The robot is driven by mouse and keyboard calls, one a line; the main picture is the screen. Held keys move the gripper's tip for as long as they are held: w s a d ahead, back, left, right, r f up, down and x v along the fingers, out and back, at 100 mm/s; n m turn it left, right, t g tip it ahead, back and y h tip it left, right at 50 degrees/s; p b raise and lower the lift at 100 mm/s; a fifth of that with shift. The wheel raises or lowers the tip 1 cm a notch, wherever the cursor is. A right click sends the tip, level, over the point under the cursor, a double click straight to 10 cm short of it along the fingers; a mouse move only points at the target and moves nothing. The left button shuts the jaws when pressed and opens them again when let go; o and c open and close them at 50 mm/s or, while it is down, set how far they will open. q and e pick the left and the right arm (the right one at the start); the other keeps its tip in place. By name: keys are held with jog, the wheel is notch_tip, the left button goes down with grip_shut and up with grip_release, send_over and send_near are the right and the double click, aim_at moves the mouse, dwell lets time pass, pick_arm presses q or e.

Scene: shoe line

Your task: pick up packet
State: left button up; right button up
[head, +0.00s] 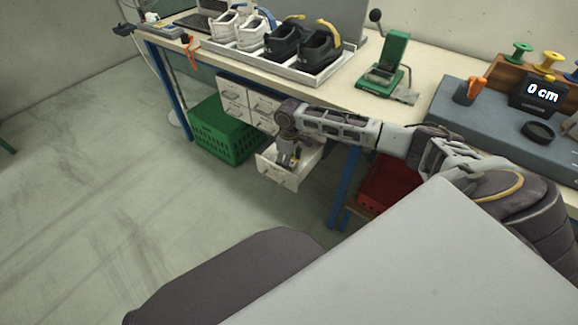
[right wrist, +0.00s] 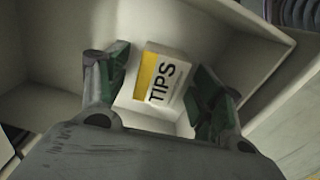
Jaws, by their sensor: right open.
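The packet (right wrist: 160,82) is white with a yellow band and the word TIPS. It lies inside an open white drawer (head: 280,176) under the workbench. In the right wrist view, my right gripper (right wrist: 166,92) is open, with one green-padded finger on each side of the packet. I cannot tell whether the fingers touch it. In the head view my right gripper (head: 288,157) reaches down into the drawer, and the packet is not clearly visible there. My left gripper is not in view.
Closed drawers (head: 233,95) sit beside the open one under the bench (head: 350,95). A green crate (head: 222,135) stands at left and a red crate (head: 385,185) at right. The drawer walls (right wrist: 245,28) surround my right gripper closely. The floor at left is clear.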

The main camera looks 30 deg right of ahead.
jog(key=shift+f, duration=0.35)
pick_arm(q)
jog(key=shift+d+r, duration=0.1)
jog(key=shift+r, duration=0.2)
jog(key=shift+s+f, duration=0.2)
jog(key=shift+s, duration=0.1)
pick_arm(e)
jog(key=shift+c, duration=1.1)
jog(key=c, duration=0.7)
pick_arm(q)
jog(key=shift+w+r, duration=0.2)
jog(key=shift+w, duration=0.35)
pick_arm(e)
jog(key=shift+c, duration=1.1)
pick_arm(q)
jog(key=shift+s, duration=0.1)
pick_arm(e)
jog(key=shift+r, duration=0.2)
